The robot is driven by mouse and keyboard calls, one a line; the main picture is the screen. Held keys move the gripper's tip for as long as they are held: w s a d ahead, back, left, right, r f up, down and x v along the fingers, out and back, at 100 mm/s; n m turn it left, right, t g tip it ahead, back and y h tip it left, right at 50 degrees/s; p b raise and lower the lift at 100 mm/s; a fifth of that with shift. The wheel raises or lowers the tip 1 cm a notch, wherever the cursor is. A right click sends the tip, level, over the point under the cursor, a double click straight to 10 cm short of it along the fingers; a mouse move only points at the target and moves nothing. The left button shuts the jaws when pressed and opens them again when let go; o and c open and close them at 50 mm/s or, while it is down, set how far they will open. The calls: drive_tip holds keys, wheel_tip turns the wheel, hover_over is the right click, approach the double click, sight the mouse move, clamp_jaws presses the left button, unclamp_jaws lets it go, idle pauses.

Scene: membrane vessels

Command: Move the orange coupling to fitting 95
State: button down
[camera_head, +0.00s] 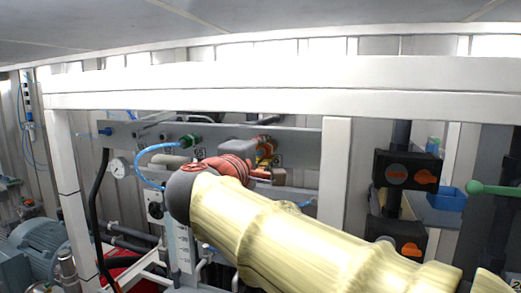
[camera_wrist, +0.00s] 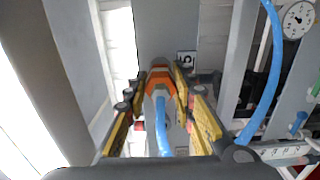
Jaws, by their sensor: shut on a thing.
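The orange coupling (camera_wrist: 160,82) sits between the yellow-padded fingers of my gripper (camera_wrist: 166,88) in the wrist view. The gripper is shut on it. A blue hose (camera_wrist: 162,125) runs from the coupling back toward the wrist. My arm hides part of the panel, and I cannot tell whether the coupling is seated on a fitting.
A green coupling (camera_head: 191,139) with a blue hose (camera_head: 147,155) is on the panel to the left. A white frame beam (camera_head: 280,85) crosses above my arm, and a white post (camera_head: 334,170) stands to the right.

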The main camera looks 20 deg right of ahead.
drive_tip(key=shift+w+d, duration=0.3)
drive_tip(key=shift+f+b, duration=0.1)
drive_tip(key=shift+b, duration=0.9)
idle(1.9)
drive_tip(key=shift+w+d, duration=0.35)
drive_tip(key=shift+w, duration=0.1)
idle(0.6)
drive_tip(key=c, duration=1.4)
unclamp_jaws()
drive_tip(key=v, duration=1.2)
